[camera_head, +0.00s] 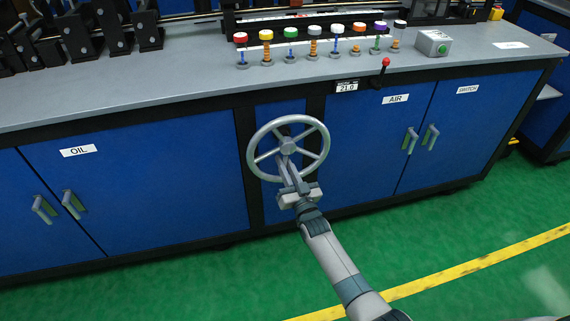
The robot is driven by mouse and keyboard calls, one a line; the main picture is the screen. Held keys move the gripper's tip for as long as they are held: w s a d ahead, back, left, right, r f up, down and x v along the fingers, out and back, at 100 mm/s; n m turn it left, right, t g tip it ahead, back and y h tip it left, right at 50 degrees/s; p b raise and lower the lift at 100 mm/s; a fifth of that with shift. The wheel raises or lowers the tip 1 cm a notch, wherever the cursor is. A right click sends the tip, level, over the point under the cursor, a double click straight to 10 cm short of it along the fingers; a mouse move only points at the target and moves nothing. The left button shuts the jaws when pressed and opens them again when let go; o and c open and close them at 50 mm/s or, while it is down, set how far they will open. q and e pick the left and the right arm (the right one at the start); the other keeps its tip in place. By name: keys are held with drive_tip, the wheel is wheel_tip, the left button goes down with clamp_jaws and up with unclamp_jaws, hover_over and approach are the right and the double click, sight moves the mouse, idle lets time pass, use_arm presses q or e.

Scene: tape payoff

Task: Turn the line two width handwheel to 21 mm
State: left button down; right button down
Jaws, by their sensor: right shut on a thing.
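The grey spoked handwheel (319,133) stands on the front of the blue cabinet, below the bench top. A small black display (347,87) above and to its right reads 21.0. My right gripper (286,157) reaches up from below and is shut on the handwheel near its hub, on the lower part. Its fingers hide part of the lower spokes. My left gripper is not in view.
A red-knobbed lever (385,66) sits at the bench edge, right of the display. Several coloured knobs on posts (314,42) and a green-button box (434,43) stand on the bench (160,80). The green floor in front is clear.

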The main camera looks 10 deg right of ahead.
drive_tip(key=c, duration=1.8)
unclamp_jaws()
drive_tip(key=shift+o, duration=0.2)
drive_tip(key=shift+s, duration=0.15)
